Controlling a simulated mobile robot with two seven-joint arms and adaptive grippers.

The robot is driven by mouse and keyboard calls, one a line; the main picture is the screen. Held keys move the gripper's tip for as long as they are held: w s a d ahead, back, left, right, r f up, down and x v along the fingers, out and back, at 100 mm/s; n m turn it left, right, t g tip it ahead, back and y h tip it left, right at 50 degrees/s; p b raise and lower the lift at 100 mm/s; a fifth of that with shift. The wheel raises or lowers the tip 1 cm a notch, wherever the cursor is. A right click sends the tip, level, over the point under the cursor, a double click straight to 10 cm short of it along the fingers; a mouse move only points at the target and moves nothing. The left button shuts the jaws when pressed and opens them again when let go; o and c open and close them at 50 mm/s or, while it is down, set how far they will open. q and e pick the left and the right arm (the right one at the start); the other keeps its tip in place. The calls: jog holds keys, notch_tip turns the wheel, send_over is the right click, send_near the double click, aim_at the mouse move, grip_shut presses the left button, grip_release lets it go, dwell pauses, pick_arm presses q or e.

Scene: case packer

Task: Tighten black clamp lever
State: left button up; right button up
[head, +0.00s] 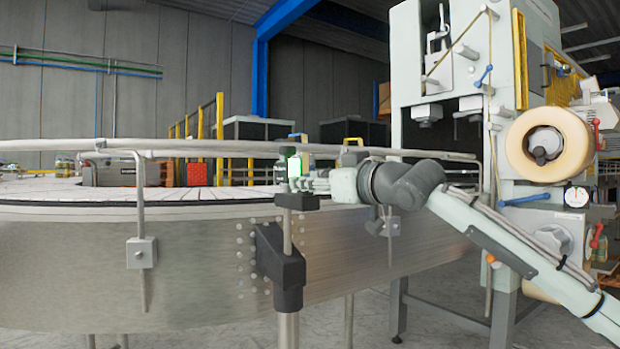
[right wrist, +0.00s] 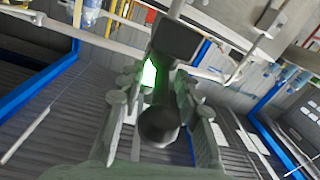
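In the right wrist view a black clamp lever (right wrist: 159,124) with a rounded end runs up to a dark square block (right wrist: 178,38). My right gripper (right wrist: 160,88) has one finger on each side of the lever. The fingers look apart, and I see no clear grip on the lever. In the head view my right gripper (head: 316,182) is at the black clamp (head: 298,201) on an upright post, beside the conveyor edge. The lever itself is too small to make out there. A green light (head: 295,166) shines just above the clamp. My left gripper is not in view.
The curved conveyor (head: 200,208) with its metal side wall lies behind the post. A guide rail (head: 220,147) runs along it at gripper height. A black bracket (head: 279,268) holds the post. A machine with a tape roll (head: 549,147) stands at the right.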

jog(key=shift+w+a, duration=0.1)
jog(key=shift+w, duration=0.1)
grip_shut()
dwell(0.4)
